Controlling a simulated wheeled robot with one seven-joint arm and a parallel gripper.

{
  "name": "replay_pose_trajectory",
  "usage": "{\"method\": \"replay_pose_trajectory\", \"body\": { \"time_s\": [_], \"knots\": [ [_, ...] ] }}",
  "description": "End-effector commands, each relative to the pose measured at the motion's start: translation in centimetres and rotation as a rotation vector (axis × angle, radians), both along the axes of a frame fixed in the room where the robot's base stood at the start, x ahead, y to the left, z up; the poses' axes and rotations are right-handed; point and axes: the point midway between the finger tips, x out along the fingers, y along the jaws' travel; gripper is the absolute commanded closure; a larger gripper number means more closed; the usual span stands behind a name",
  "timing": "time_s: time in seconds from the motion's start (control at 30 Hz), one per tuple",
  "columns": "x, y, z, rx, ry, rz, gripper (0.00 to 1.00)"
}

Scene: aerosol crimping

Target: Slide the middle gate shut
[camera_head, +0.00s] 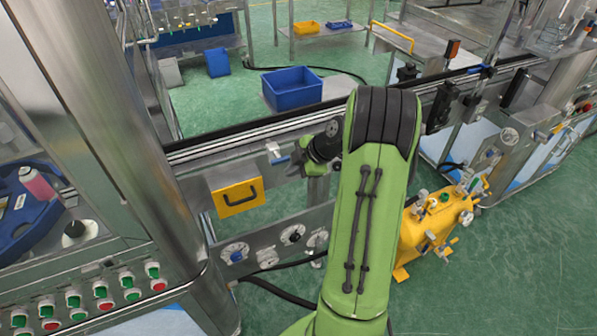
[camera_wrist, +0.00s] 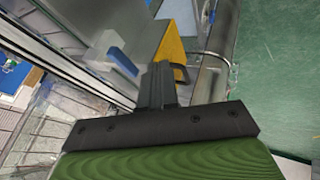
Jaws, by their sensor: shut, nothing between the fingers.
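A small light-grey block with a blue tab (camera_head: 279,158) sits at the conveyor rail, just left of my gripper (camera_head: 297,166). It may be the middle gate's handle; the gate itself cannot be made out clearly. In the wrist view the blue tab (camera_wrist: 118,60) is ahead and to the left of my gripper (camera_wrist: 158,85). The gripper's dark fingers are together and hold nothing. They look close to the tab, but contact cannot be judged. My green arm hides part of the rail.
A yellow plate with a black handle (camera_head: 238,198) hangs on the front panel below the rail. Dials (camera_head: 292,235) sit lower down. A yellow machine (camera_head: 430,235) stands right of my arm. A blue bin (camera_head: 292,90) is behind the rail. Green floor is open at the right.

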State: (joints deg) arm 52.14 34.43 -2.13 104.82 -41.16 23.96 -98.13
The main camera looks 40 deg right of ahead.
Motion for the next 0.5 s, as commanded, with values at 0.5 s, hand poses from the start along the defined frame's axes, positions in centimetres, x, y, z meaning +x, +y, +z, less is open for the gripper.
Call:
{"method": "replay_pose_trajectory", "body": {
  "time_s": [0.5],
  "knots": [
    [-4.8,-2.0,6.9,0.000,0.001,-0.002,1.00]
  ]
}}
